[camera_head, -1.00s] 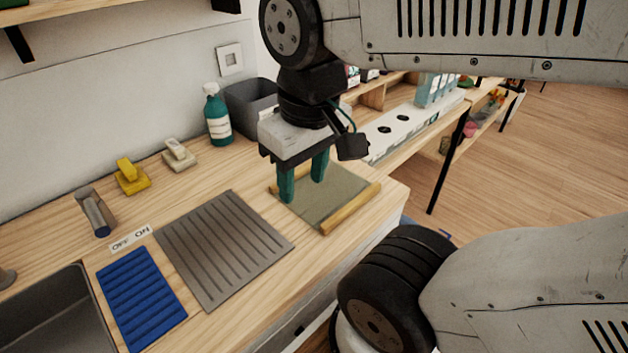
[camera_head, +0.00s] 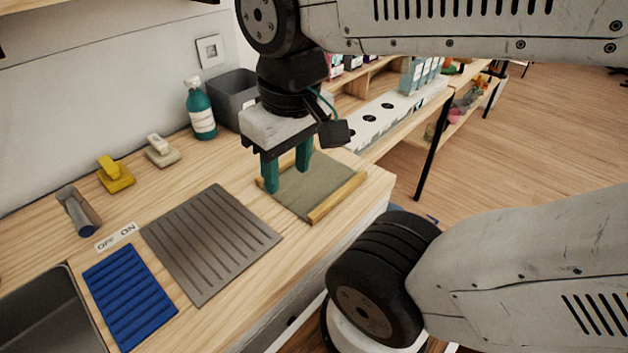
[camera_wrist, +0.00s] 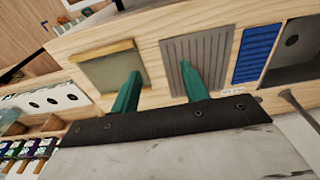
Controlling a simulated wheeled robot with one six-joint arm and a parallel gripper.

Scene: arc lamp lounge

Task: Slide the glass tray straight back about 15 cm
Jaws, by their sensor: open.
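The glass tray (camera_head: 312,186) is a flat grey-green panel with wooden bars along two opposite sides, lying on the wooden counter near its right end. It also shows in the wrist view (camera_wrist: 108,70), at upper left. My gripper (camera_head: 288,179) points down with two green fingers apart and nothing between them. In the head view the fingers overlap the tray's left and back part. Whether they touch the tray cannot be told. In the wrist view my gripper (camera_wrist: 160,72) has one fingertip at the tray's edge and the other over the ribbed mat. The fingers hide part of the tray's left bar.
A grey ribbed mat (camera_head: 212,243) and a blue mat (camera_head: 130,298) lie left of the tray, beside a sink (camera_head: 45,318). A green bottle (camera_head: 201,112) and a grey bin (camera_head: 232,92) stand behind, by the wall. A white holed panel (camera_head: 372,119) lies beyond the tray.

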